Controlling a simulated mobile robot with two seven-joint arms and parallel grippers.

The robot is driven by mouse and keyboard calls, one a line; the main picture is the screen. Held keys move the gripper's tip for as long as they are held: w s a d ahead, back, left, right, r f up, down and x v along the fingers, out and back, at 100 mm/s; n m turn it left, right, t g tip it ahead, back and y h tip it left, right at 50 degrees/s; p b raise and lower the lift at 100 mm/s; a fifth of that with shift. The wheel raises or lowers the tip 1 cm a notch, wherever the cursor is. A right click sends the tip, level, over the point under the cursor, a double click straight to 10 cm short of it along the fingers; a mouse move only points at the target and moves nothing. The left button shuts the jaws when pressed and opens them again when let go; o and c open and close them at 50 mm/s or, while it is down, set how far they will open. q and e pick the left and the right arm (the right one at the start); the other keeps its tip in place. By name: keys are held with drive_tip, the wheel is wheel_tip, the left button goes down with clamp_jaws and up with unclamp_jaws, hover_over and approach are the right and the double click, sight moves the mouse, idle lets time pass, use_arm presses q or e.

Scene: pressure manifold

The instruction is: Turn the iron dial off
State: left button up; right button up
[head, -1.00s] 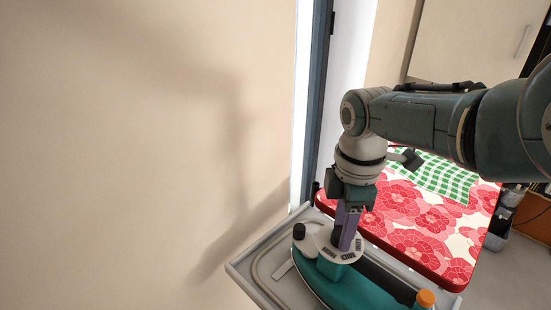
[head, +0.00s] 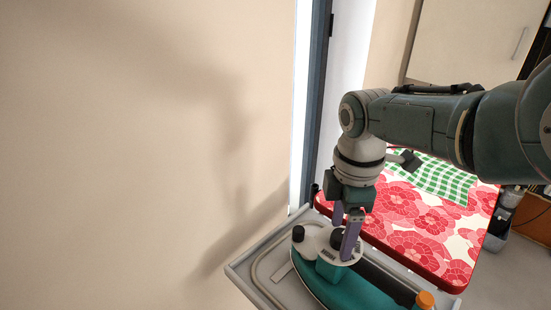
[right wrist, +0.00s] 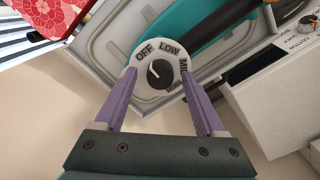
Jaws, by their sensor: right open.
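In the right wrist view the gripper (right wrist: 158,76) straddles the knob with gaps; contact is not visible.
A red floral ironing surface (head: 415,225) with a green checked cloth (head: 435,177) lies behind. A bare wall (head: 130,150) fills the left.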

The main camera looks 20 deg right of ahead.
sight(341, 234)
wheel_tip(341, 234, up, 10)
drive_tip(key=p, duration=0.5)
drive_tip(key=shift+p, duration=0.3)
drive_tip(key=shift+f, duration=0.1)
